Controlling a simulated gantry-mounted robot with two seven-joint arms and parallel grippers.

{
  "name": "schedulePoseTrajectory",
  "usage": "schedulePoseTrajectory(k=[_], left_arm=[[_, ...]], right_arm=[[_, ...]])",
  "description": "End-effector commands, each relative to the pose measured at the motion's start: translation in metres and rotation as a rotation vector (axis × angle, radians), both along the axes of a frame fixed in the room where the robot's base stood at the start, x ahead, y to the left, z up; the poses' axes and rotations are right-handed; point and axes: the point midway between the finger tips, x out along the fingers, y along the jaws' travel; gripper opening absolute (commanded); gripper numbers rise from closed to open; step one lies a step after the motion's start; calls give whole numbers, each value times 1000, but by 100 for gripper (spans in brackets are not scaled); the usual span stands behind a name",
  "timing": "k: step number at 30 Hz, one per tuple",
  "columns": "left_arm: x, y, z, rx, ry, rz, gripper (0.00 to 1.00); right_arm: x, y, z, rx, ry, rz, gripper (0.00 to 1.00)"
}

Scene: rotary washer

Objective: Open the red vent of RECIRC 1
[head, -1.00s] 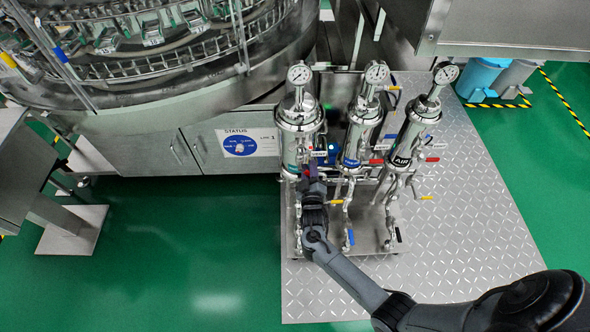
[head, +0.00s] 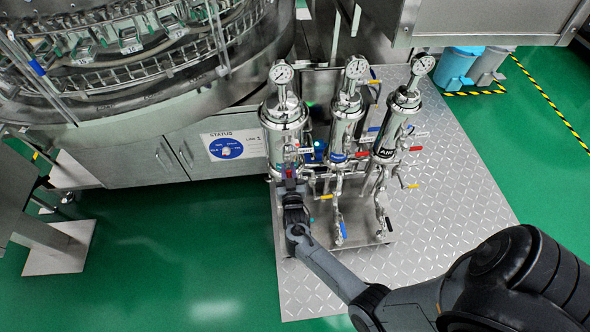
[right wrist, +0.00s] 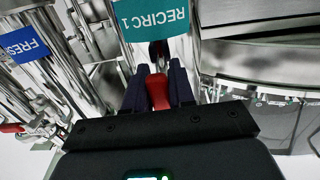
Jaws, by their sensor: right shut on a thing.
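The RECIRC 1 housing is the leftmost of three steel filter housings (head: 284,125) in the head view. Its teal RECIRC 1 label (right wrist: 152,20) shows upside down in the right wrist view. Just below that label is the red vent handle (right wrist: 158,92), between the dark fingers of my right gripper (right wrist: 159,88). The fingers are shut on the handle. In the head view my right gripper (head: 291,181) is at the lower front of this housing, with a little red showing at its tip. The vent's valve body is mostly hidden. My left gripper is out of view.
The middle housing (head: 345,125) and the AIR housing (head: 397,125) stand close on the right, with several coloured valve handles. The round washer (head: 130,80) and a cabinet with a STATUS sign (head: 234,145) are at left. Diamond-plate floor (head: 440,200) lies open at right.

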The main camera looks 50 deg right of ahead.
Motion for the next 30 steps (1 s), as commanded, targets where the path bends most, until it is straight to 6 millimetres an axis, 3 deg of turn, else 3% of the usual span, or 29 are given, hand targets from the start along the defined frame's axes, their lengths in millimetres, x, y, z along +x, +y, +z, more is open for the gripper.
schedulePoseTrajectory(k=[17, 18, 21, 30], left_arm=[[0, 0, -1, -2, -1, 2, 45], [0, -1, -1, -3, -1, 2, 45], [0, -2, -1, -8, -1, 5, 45], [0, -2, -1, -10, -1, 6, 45]], right_arm=[[5, 7, 0, 26, -20, 10, 0], [5, 7, 0, 25, -21, 10, 28], [5, 7, 0, 25, -20, 10, 44], [5, 7, 0, 24, -20, 10, 45]])
